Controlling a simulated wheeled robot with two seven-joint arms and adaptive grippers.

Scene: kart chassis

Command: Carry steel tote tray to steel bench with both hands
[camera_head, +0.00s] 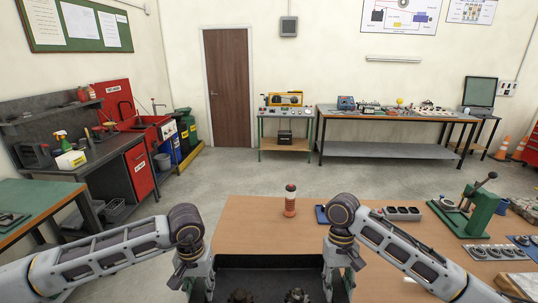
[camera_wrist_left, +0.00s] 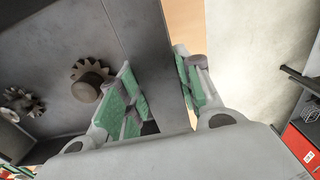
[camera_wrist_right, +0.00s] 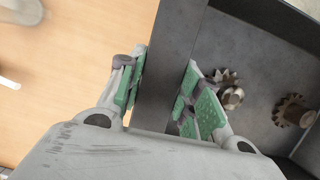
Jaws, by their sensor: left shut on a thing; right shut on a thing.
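The steel tote tray (camera_head: 270,262) is dark grey and sits low in front of me, its near part cut off by the head view's bottom edge. Two toothed gears (camera_head: 240,296) (camera_head: 297,296) lie in it. My left gripper (camera_head: 200,284) is shut on the tray's left wall, which passes between its green-padded fingers in the left wrist view (camera_wrist_left: 158,75). My right gripper (camera_head: 341,282) is shut on the right wall, as the right wrist view also shows (camera_wrist_right: 160,85). A dark grey bench (camera_head: 108,158) with a backboard stands at left, probably the steel bench.
A green-topped table (camera_head: 40,200) stands at left. Open floor (camera_head: 225,170) lies between the tables and the back wall.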

